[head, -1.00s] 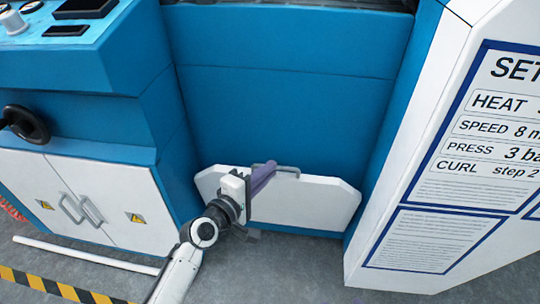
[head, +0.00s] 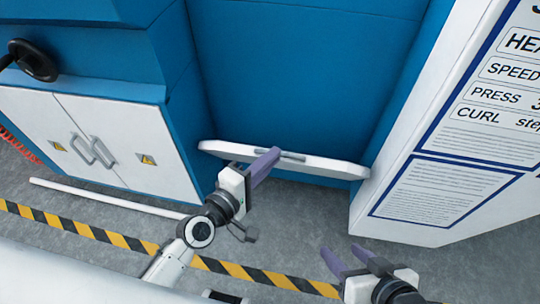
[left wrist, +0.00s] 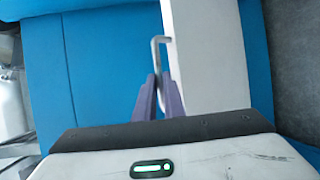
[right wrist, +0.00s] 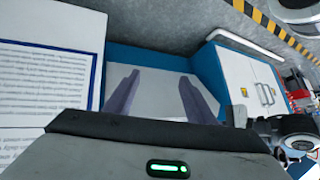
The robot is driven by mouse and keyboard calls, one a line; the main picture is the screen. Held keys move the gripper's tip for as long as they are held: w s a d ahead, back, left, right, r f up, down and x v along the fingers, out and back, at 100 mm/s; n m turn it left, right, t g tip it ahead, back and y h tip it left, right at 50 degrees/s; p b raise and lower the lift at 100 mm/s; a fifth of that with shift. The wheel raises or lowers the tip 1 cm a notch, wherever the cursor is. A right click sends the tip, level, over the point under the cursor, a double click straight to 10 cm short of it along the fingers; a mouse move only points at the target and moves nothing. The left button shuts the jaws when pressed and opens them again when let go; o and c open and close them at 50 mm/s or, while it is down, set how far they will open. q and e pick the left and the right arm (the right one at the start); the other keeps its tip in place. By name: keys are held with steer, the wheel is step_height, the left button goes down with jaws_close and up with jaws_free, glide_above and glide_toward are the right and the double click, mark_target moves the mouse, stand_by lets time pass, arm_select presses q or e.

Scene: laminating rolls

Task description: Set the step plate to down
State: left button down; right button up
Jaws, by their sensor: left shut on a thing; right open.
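The step plate (head: 235,152) is a long white board at the foot of the blue machine front, with a grey bar handle (head: 294,156) on it. In the head view I see it as a narrow band, tilted out from the blue panel; its exact angle I cannot tell. My left gripper (head: 267,165) is shut on the handle, which also shows between its purple fingers in the left wrist view (left wrist: 157,55). My right gripper (head: 342,252) is open and empty, apart from the plate, low at front right. The plate's pale face shows beyond its fingers in the right wrist view (right wrist: 155,85).
A white cabinet (head: 110,140) with door handles stands left, and a white panel with a settings sheet (head: 445,195) stands right. A white bar (head: 105,197) and yellow-black floor tape (head: 80,230) lie in front. Grey floor below the plate is clear.

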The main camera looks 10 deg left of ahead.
mark_target(337, 165)
steer(key=shift+f, duration=0.1)
